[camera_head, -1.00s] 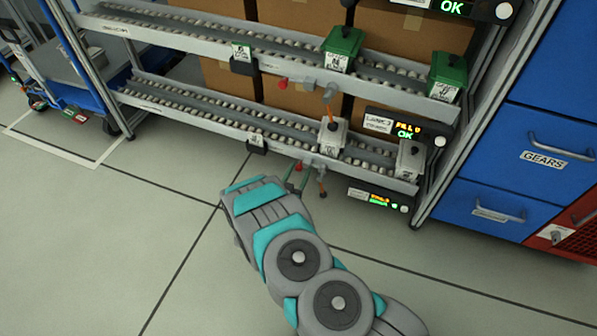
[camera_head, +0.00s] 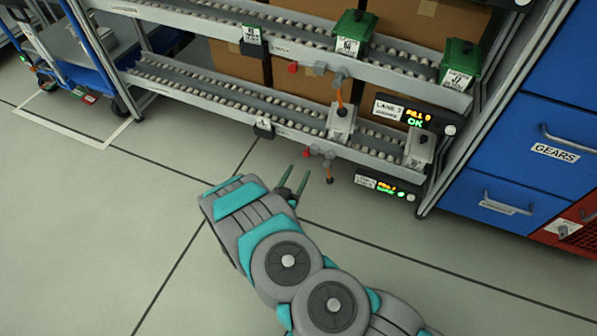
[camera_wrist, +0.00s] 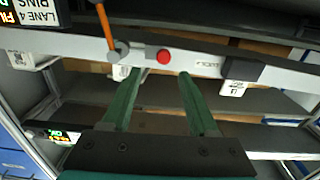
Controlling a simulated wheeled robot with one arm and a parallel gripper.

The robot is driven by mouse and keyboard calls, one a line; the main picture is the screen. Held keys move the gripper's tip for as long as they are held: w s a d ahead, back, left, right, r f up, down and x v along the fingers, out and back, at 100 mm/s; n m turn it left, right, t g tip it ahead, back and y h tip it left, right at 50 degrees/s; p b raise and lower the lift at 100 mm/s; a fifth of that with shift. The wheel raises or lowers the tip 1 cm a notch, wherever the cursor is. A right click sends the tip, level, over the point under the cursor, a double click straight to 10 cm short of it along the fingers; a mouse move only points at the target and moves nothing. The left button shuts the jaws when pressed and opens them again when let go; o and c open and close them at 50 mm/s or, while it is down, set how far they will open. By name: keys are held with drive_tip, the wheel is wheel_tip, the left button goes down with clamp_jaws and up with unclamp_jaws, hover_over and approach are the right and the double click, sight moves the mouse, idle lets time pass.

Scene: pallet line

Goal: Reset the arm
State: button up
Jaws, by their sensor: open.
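My gripper (camera_head: 294,181) shows in the head view at the end of my grey and teal arm, over the floor in front of the roller rack. Its two green fingers are apart with nothing between them. In the wrist view my gripper (camera_wrist: 158,75) is open and empty, with its fingers pointing at a grey rack rail (camera_wrist: 200,62). A red button (camera_wrist: 164,57) and an orange-handled lever (camera_wrist: 115,45) on that rail show beyond the fingertips.
The rack holds two green bins (camera_head: 354,33) on its upper lane and two grey bins (camera_head: 341,122) on its lower lane. Blue drawers (camera_head: 530,150) and a red unit (camera_head: 575,222) stand at right. A blue cart (camera_head: 75,60) stands at left. Floor at lower left is clear.

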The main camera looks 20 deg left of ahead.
idle(0.3)
drive_tip(key=w+a+r+m+g+y+p, duration=0.1)
drive_tip(key=w+a+r+g+y, duration=0.1)
drive_tip(key=r+g, duration=0.25)
drive_tip(key=w+a+r+m+g+y+p, duration=0.1)
drive_tip(key=w+a+r+g+y+p, duration=0.1)
drive_tip(key=w+a+r+g, duration=0.3)
drive_tip(key=s+d+r+n+g+y+p, duration=0.1)
drive_tip(key=s+d+r, duration=0.3)
drive_tip(key=r, duration=0.4)
drive_tip(key=s+d+r+n+g+y+p, duration=0.1)
drive_tip(key=s+d+r+g, duration=0.15)
drive_tip(key=d+r, duration=0.4)
drive_tip(key=s+d+r+g+h+p, duration=0.1)
drive_tip(key=s+d+r+g, duration=0.1)
drive_tip(key=s+d+r, duration=0.4)
drive_tip(key=s+d+r+g+h+p, duration=0.1)
drive_tip(key=s+d+r, duration=0.5)
drive_tip(key=s+d, duration=0.8)
drive_tip(key=s+d+r+n+g+h+p, duration=0.1)
drive_tip(key=s+d+r+g+h, duration=0.1)
drive_tip(key=s+d+r, duration=0.4)
drive_tip(key=s+d+g, duration=0.1)
drive_tip(key=s+d, duration=0.4)
drive_tip(key=s, duration=0.4)
drive_tip(key=shift+g, duration=0.4)
drive_tip(key=shift+w, duration=0.1)
